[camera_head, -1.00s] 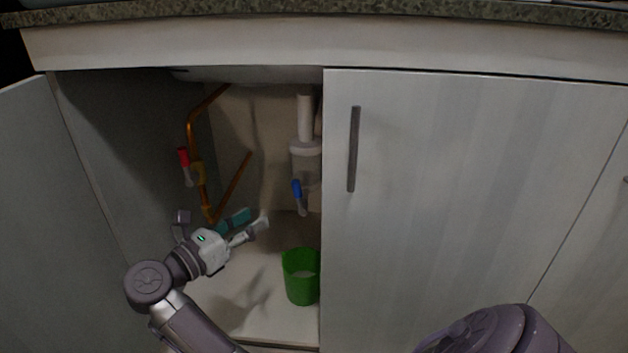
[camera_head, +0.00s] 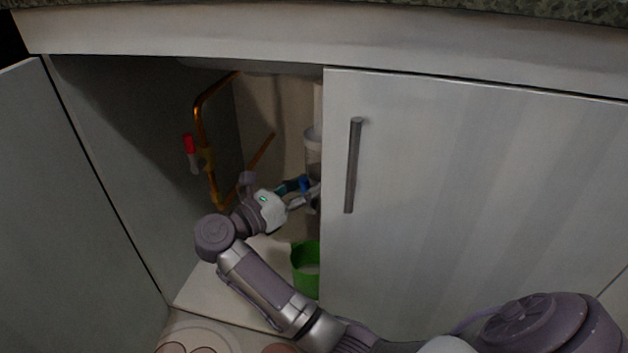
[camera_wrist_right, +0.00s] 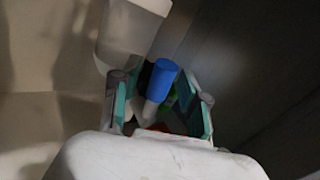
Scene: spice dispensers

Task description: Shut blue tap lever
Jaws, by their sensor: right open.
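The blue tap lever (camera_head: 305,184) is inside the open left side of the cabinet, below the white drain pipe. In the right wrist view the blue lever (camera_wrist_right: 162,79) stands between the two fingers of my right gripper (camera_wrist_right: 160,112), with its blue end up and a pale stem below. My right gripper (camera_head: 301,193) is open around the lever; I cannot tell whether a finger touches it. In the head view the gripper partly hides the lever and its valve. My left gripper does not show.
A red tap lever (camera_head: 189,144) sits on copper piping (camera_head: 199,115) at the left. The left door (camera_head: 75,200) is open.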

